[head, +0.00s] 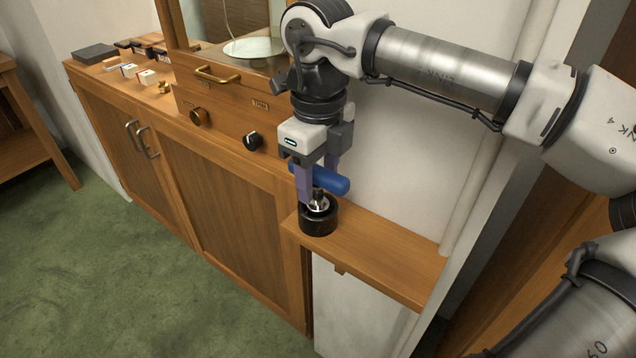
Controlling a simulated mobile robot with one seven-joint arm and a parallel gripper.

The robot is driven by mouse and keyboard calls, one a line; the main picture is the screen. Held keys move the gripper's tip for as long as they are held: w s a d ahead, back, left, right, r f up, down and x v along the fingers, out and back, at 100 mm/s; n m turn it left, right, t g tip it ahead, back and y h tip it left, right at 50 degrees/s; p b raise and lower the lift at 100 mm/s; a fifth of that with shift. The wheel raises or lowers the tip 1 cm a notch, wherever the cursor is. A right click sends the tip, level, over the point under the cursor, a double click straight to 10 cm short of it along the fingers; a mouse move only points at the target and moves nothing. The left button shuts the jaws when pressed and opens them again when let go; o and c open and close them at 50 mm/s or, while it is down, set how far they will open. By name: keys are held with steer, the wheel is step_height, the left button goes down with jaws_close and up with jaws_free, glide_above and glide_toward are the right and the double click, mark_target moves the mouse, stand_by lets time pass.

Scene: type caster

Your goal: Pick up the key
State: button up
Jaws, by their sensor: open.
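The thing I take to be the key has a thick blue crossbar handle (338,184). It sits above a round black holder (318,222) with a shiny metal top, on the wooden shelf. Whether the fingers touch the handle cannot be seen.
The narrow wooden shelf (385,258) is bare to the right of the holder. A wooden cabinet (235,215) with knobs and a brass-handled drawer stands to the left. Small boxes (148,77) and a dark block (95,53) lie on its top. A white wall is close behind my gripper.

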step_height(320, 180, down, 2)
steer(key=shift+f, duration=0.1)
jaws_close()
stand_by(0.4)
